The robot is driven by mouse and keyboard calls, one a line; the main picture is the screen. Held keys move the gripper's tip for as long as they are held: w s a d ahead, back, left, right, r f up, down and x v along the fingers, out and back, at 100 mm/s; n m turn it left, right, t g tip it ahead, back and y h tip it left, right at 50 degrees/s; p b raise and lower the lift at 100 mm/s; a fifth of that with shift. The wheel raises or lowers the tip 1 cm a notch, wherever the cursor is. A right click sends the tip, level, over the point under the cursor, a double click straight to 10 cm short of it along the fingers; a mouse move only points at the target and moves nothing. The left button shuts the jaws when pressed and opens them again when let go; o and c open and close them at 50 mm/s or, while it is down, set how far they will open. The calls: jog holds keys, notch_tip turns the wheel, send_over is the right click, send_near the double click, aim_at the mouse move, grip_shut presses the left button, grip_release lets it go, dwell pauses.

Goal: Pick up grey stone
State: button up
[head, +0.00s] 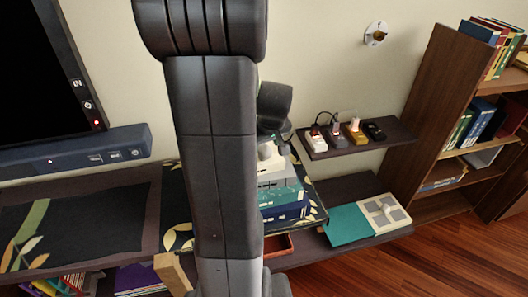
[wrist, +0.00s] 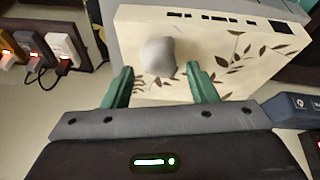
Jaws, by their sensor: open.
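The grey stone (wrist: 158,57) is a smooth, rounded lump in the wrist view. It rests on a cream surface (wrist: 205,85) printed with dark leaves. My gripper (wrist: 160,71) has two green fingers, spread apart. The stone shows between and just beyond the fingertips, with a gap on each side. I see no contact, and the height of the fingers over the surface is hard to judge. In the head view my arm covers the middle, and I cannot make out the stone or the fingers for certain.
A stack of books (head: 283,197) stands partly behind my arm. A small shelf (head: 352,147) with several plugged-in adapters is to its right. A soundbar (head: 75,152) and a dark screen (head: 35,70) are at left. A teal book (head: 347,225) lies low at right, before a bookcase (head: 425,120).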

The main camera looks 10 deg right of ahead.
jog(key=shift+w+p+x, duration=0.2)
jog(key=shift+p+x, duration=0.1)
jog(key=shift+x, duration=2.1)
jog(key=shift+d+r, duration=0.1)
jog(key=c, duration=0.8)
jog(key=shift+c, duration=0.2)
jog(key=shift+r, duration=0.15)
